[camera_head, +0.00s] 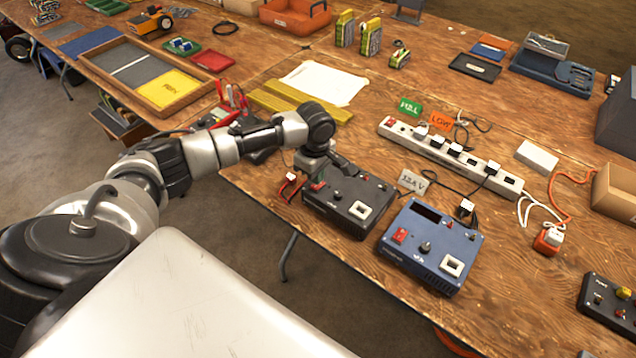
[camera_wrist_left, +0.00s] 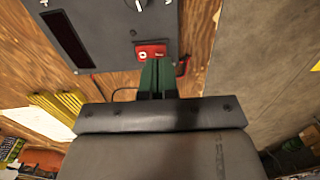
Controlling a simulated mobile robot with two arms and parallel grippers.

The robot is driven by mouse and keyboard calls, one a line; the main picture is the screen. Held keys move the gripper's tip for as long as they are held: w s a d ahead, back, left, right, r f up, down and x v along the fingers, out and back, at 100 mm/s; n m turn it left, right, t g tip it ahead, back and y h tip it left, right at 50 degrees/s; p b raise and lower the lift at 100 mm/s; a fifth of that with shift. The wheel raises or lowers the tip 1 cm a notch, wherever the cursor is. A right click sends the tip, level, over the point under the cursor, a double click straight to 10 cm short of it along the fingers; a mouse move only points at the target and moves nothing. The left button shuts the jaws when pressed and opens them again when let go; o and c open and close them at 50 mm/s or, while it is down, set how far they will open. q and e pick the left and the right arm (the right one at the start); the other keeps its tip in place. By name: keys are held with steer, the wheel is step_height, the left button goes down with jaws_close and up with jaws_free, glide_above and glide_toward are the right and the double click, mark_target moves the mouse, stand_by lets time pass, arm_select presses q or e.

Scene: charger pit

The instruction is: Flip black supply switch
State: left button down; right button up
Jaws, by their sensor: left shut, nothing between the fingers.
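The black supply (camera_head: 340,212) stands at the table's front edge, with a red switch (camera_head: 318,186) at its left, a knob and a white-framed socket. My left gripper (camera_head: 321,178) is over the switch end of this supply. In the left wrist view its green fingers (camera_wrist_left: 158,68) are shut and empty, with tips right beside the red switch (camera_wrist_left: 150,51) on the dark panel. I cannot tell whether the tips touch the switch. My right gripper is out of view.
A blue supply (camera_head: 430,245) with its own red switch stands just right of the black one. A white power strip (camera_head: 450,158) with plugs lies behind. Red leads (camera_head: 289,184) lie beside the black supply's left side.

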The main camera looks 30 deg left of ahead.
mark_target(315, 186)
arm_select(q)
steer(key=shift+f, duration=1.25)
stand_by(0.8)
step_height(315, 186, up, 7)
steer(key=p, duration=0.9)
stand_by(0.6)
